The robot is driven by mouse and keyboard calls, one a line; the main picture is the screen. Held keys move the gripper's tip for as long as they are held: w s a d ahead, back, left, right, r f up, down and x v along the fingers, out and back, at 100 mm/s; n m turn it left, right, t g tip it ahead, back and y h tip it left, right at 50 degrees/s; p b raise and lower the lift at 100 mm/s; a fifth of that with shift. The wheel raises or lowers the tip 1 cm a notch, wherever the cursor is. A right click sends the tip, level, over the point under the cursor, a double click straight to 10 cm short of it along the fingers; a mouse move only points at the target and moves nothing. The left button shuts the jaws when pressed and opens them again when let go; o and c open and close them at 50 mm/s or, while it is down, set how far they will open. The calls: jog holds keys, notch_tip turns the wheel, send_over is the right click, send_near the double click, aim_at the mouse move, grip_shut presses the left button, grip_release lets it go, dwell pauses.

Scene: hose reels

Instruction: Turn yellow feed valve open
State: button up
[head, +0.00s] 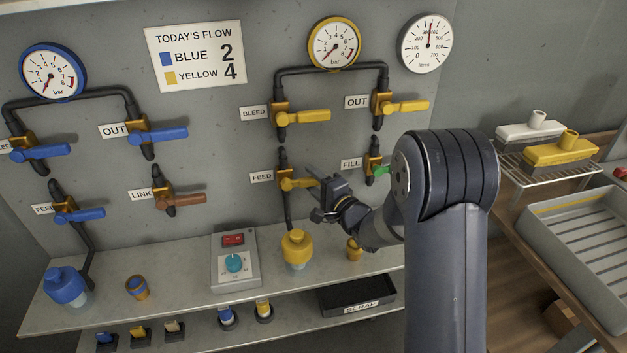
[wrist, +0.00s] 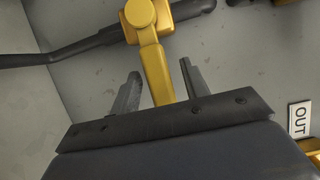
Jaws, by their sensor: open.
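The yellow feed valve (head: 286,183) is on the wall panel beside a FEED label (head: 261,177). Its yellow handle points right, across the vertical pipe. In the wrist view the valve body (wrist: 140,13) is at the top, and its handle (wrist: 152,62) runs down between my two fingers. My gripper (head: 316,196) is open at the free end of that handle, with one finger on each side. Gaps show between fingers and handle in the wrist view. The handle's outer end is hidden behind my gripper.
Above are the yellow BLEED valve (head: 303,117) and OUT valve (head: 404,107). The green-handled FILL valve (head: 380,170) is close on the right, partly behind my arm. A yellow-capped bottle (head: 297,245) stands on the shelf below. Blue valves are on the left.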

jog(key=shift+w+a, duration=0.15)
grip_shut()
dwell(0.4)
